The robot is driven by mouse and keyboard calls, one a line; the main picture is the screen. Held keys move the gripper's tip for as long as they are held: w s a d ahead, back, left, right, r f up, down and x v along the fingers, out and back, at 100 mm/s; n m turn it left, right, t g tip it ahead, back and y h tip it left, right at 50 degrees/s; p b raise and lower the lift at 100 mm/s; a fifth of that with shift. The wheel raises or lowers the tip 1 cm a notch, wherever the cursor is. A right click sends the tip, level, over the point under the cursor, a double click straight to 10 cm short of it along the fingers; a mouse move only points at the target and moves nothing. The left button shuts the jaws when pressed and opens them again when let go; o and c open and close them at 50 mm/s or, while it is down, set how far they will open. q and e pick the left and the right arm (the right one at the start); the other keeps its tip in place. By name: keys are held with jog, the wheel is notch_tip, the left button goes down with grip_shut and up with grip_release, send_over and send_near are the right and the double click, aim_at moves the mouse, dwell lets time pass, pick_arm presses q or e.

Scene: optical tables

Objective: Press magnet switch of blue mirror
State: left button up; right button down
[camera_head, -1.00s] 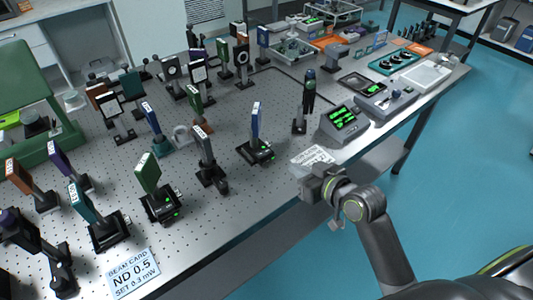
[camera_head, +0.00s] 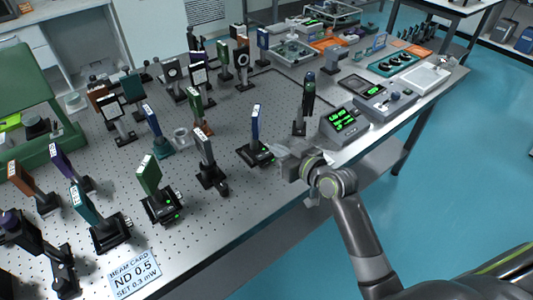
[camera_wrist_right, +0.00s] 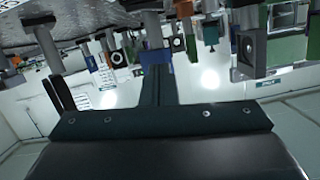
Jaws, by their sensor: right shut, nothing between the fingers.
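The blue mirror (camera_head: 255,122) stands upright on a black magnetic base (camera_head: 256,154) near the front edge of the perforated table, in the head view. Small green lights show on the base. My right gripper (camera_head: 281,151) is shut and empty, just right of this base at low height. I cannot tell whether its tips touch the base. The switch itself is too small to make out. In the right wrist view, the shut fingers (camera_wrist_right: 158,88) point into the upside-down scene of posts and mounts. My left gripper is not in view.
A green mirror (camera_head: 149,175) on a similar lit base and a dark post mount (camera_head: 206,160) stand to the left. A meter with a green display (camera_head: 344,121) and a black post (camera_head: 308,95) stand to the right. A beam card (camera_head: 135,273) lies at the front.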

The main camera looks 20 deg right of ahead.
aim_at(264, 155)
jog(key=w+f, duration=0.1)
jog(key=w+a+f, duration=0.1)
jog(key=f, duration=0.1)
jog(key=w+a+f, duration=0.1)
jog(key=w, duration=0.1)
jog(key=shift+f+p, duration=0.2)
jog(key=shift+p, duration=0.1)
jog(key=shift+a+f, duration=0.1)
jog(key=shift+f, duration=0.25)
jog(key=shift+s, duration=0.1)
